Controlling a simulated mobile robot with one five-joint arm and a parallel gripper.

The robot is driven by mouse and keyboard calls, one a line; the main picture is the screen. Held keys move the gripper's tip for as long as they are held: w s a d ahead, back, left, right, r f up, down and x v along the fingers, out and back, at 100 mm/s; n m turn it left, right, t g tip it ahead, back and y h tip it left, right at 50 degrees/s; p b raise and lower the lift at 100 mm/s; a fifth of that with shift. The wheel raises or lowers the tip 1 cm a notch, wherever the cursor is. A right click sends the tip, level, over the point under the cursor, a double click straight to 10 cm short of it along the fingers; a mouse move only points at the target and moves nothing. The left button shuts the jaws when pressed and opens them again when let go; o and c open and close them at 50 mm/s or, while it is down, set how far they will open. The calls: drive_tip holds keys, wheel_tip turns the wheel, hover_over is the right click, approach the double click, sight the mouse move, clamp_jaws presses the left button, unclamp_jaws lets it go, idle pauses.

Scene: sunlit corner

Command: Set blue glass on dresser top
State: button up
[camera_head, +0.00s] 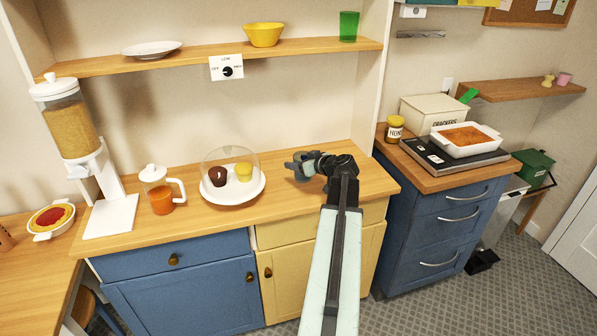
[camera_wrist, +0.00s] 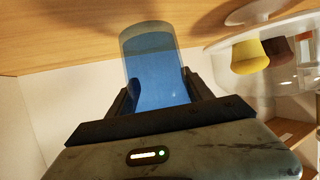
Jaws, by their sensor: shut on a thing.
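A clear blue glass (camera_wrist: 155,72) is between the fingers of my gripper (camera_wrist: 155,98) in the wrist view. My gripper is shut on it. In the head view my gripper (camera_head: 298,166) is over the long wooden worktop (camera_head: 300,205), right of the domed plate. The glass cannot be made out there. In the wrist view the far end of the glass overlaps the wood surface (camera_wrist: 60,35); I cannot tell whether it touches. A blue drawer unit (camera_head: 440,222) with a wooden top stands at the right. I cannot tell which unit is the dresser.
The domed plate (camera_head: 234,191) holds a yellow and a brown item; a jug (camera_head: 160,190) and a dispenser (camera_head: 75,125) stand farther left. The right unit holds a honey jar (camera_head: 395,128), a crackers box (camera_head: 425,112) and a baking dish (camera_head: 468,150). Shelves hang above.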

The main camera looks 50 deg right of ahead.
drive_tip(key=s+d, duration=0.2)
drive_tip(key=d, duration=0.5)
drive_tip(key=shift+s+d+f, duration=0.2)
drive_tip(key=shift+f, duration=0.15)
drive_tip(key=f+b, duration=0.2)
drive_tip(key=d+f+b, duration=0.1)
drive_tip(key=f+b, duration=0.1)
drive_tip(key=shift+s+b, duration=0.15)
drive_tip(key=shift+b, duration=0.15)
drive_tip(key=shift+r, duration=0.2)
drive_tip(key=shift+f, duration=0.25)
drive_tip(key=o, duration=1.6)
drive_tip(key=shift+r, duration=0.1)
drive_tip(key=shift+r, duration=0.1)
